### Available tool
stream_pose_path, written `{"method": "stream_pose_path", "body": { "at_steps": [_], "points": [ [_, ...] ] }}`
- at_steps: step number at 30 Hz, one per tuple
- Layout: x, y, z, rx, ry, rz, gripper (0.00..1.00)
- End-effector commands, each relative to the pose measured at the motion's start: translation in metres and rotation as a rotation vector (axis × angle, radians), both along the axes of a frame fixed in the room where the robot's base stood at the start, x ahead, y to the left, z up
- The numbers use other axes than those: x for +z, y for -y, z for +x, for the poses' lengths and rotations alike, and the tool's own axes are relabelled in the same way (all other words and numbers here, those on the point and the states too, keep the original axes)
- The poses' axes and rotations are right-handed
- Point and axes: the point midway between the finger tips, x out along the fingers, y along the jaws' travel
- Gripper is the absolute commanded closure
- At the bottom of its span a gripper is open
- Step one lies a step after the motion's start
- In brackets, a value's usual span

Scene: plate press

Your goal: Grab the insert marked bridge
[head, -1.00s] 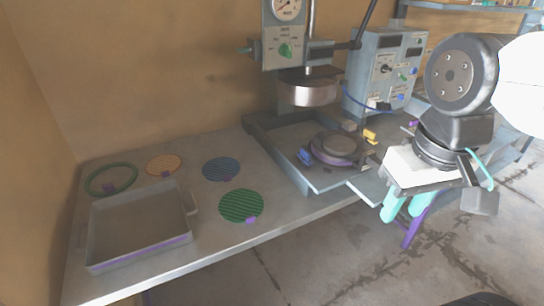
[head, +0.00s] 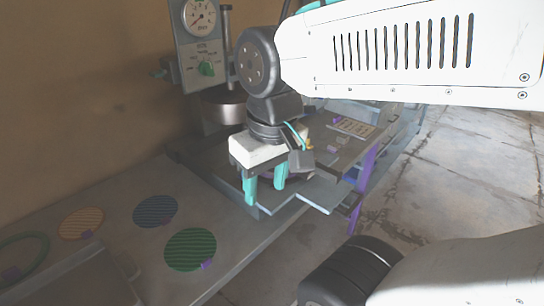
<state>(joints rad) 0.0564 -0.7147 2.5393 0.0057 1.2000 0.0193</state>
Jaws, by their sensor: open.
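Several round inserts lie flat on the bench: a green ring (head: 45,244) at the left edge, an orange ribbed disc (head: 82,223), a blue ribbed disc (head: 155,211) and a green ribbed disc (head: 190,249). Purple tabs show on some of them. No marking is legible, so I cannot tell which one is the bridge insert. My gripper (head: 266,190) is open, its teal fingers pointing down in front of the press base, right of the discs. Nothing shows between the fingers. My gripper hides most of the press bed.
The press (head: 195,60) with its gauge and metal ram stands behind my gripper. A grey tray (head: 85,285) is cut off at the lower left. A side table (head: 335,150) with small purple parts and a label plate (head: 353,128) is at the right. Open floor lies beyond.

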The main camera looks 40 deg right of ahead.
Motion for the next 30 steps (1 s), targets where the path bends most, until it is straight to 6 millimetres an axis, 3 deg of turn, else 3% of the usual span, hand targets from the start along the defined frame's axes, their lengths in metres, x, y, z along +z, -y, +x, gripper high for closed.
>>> {"method": "stream_pose_path", "body": {
  "at_steps": [5,9,15,18,23,30],
  "points": [
    [-0.006,0.052,0.051,-0.293,-0.001,0.038,0.54],
    [-0.021,0.123,0.089,-0.582,0.015,0.072,0.54],
    [-0.052,0.227,0.105,-0.932,0.044,0.107,0.54],
    [-0.065,0.264,0.102,-1.047,0.055,0.117,0.54],
    [-0.078,0.294,0.097,-1.137,0.066,0.124,0.54],
    [-0.103,0.298,0.101,-1.148,0.067,0.125,0.54]
  ]
}}
